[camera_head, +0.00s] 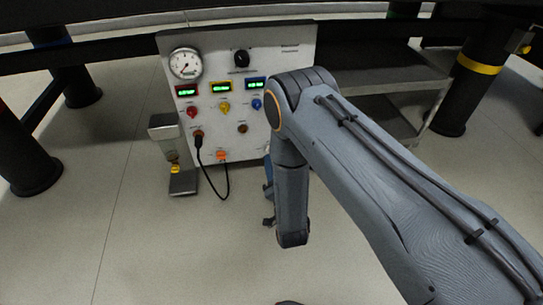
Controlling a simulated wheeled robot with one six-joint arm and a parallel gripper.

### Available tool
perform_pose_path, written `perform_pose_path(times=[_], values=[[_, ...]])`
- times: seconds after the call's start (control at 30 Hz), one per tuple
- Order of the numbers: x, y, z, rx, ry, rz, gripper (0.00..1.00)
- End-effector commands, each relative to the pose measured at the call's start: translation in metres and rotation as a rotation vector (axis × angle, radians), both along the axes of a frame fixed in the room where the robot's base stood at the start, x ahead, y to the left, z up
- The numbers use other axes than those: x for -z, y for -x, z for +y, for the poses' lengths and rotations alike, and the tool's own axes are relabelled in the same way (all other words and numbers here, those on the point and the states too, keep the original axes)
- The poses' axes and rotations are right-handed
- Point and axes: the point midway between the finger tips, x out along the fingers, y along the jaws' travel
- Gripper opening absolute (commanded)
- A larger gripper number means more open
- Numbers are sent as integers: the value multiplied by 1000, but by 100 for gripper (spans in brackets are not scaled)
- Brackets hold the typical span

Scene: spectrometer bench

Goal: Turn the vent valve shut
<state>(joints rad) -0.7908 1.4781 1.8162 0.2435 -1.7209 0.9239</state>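A white control panel (215,60) stands upright under the bench, with a round gauge at its upper left. It carries a black knob (241,58), a red knob (192,111), a yellow knob (224,107) and a blue knob (257,104). The labels are too small to read, so I cannot tell which one is the vent valve. My arm covers the panel's right part. My gripper (268,221) shows only as a small dark piece at the left of my wrist, below the panel's lower right edge. Its fingers cannot be made out.
A black cable (228,182) hangs in a loop from the panel. A small stand with a yellow part (175,170) is left of it. A grey shelf cart (385,75) stands right, near a thick black leg with a yellow band (480,64). The floor in front is clear.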

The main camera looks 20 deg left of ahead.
Motion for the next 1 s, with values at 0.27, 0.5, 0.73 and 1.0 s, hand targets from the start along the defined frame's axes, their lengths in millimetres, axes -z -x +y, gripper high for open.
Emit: perform_pose_path(times=[0.27, 0.5, 0.73, 1.0], values=[[1, -38, 22, 1, 0, -2, 45], [1, -52, 32, 0, 2, 1, 45], [0, -52, 32, 0, 2, 1, 45], [0, -52, 32, 0, 2, 1, 5]])
